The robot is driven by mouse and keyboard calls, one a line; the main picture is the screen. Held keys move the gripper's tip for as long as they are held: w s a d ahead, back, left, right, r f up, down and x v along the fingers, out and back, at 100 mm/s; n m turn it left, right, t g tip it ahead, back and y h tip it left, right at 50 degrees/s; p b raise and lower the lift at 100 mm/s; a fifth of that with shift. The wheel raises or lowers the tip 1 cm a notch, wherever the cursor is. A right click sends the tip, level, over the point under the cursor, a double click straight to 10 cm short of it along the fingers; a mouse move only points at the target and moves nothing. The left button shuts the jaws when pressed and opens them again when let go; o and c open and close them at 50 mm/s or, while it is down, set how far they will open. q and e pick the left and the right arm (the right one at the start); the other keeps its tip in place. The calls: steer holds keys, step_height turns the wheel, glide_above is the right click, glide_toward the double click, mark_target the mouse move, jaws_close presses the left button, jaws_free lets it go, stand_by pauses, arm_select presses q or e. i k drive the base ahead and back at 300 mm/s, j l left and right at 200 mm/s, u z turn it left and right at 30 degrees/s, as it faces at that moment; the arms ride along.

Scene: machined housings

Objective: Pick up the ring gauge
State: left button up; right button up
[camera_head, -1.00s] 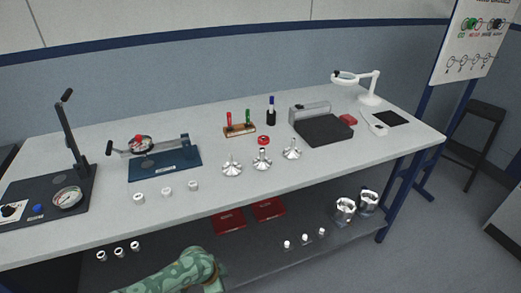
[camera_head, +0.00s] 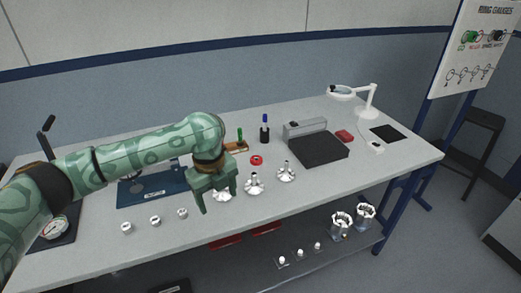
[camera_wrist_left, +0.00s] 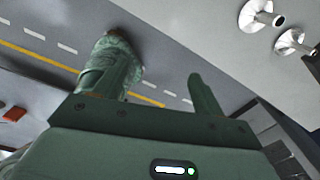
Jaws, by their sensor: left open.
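A small red ring (camera_head: 256,160), which looks like the ring gauge, lies flat on the bench behind the flanged metal parts. My left gripper (camera_head: 218,199) is above the front middle of the bench, in front and to the left of the red ring and apart from it. Its two fingers are spread with nothing between them, as the left wrist view (camera_wrist_left: 157,85) also shows. The gripper partly hides a flanged part (camera_head: 222,196). I cannot make out the red ring in the left wrist view. My right gripper is not in view.
Two more flanged parts, one in the middle (camera_head: 254,185) and one at right (camera_head: 287,173), stand near the ring. A wooden marker holder (camera_head: 236,147), a dark pen cup (camera_head: 264,136) and a grey-black plate device (camera_head: 318,149) stand behind. Small white rings (camera_head: 155,221) lie at front left.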

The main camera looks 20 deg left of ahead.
mark_target(256, 161)
steer(key=i, duration=1.15)
